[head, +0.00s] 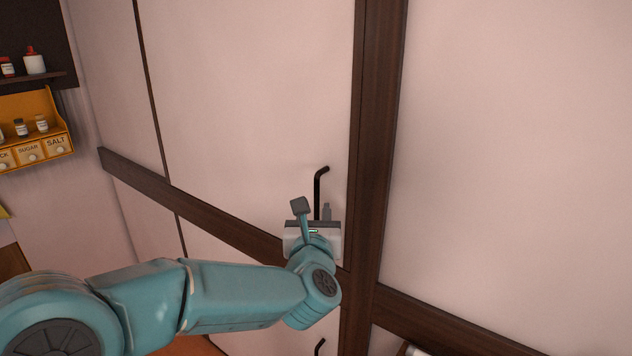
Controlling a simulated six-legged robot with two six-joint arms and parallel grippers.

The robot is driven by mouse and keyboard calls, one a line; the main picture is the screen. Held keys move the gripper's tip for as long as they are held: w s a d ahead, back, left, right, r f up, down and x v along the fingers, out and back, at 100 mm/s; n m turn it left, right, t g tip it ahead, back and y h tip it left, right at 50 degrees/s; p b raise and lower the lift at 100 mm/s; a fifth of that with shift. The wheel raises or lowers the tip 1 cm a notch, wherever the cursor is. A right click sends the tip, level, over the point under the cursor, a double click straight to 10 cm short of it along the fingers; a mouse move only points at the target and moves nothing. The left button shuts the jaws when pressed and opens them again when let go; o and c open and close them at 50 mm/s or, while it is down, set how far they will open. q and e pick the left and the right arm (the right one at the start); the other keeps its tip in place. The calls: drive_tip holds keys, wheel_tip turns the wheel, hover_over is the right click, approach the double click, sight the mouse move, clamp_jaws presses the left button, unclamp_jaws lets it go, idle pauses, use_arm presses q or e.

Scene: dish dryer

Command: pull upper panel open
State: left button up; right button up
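The upper panel (250,90) is a pale pink door set in a dark wood frame. It looks flush with the frame. Its black bar handle (318,185) stands upright near the panel's lower right corner, with a bent top end. My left gripper (314,209) is at the handle's lower part, its two fingers spread apart. In the picture the handle runs between the fingers. The gripper hides the handle's lower end, and I cannot tell whether a finger touches it. My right gripper is out of view.
A dark wood post (372,150) runs just right of the handle. A second black handle (319,346) shows below, on a lower panel. A yellow spice rack (40,105) hangs at the far left, under a dark shelf with bottles.

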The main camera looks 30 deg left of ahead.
sight(316, 191)
use_arm(q)
drive_tip(key=p+x, duration=0.3)
drive_tip(key=x, duration=0.6)
drive_tip(key=shift+w+a+p, duration=0.15)
drive_tip(key=shift+w+p, duration=0.15)
drive_tip(key=shift+w, duration=0.05)
drive_tip(key=shift+w+a+f, duration=0.1)
drive_tip(key=shift+w+a, duration=0.1)
drive_tip(key=shift+w, duration=0.25)
drive_tip(key=shift+s, duration=0.15)
clamp_jaws()
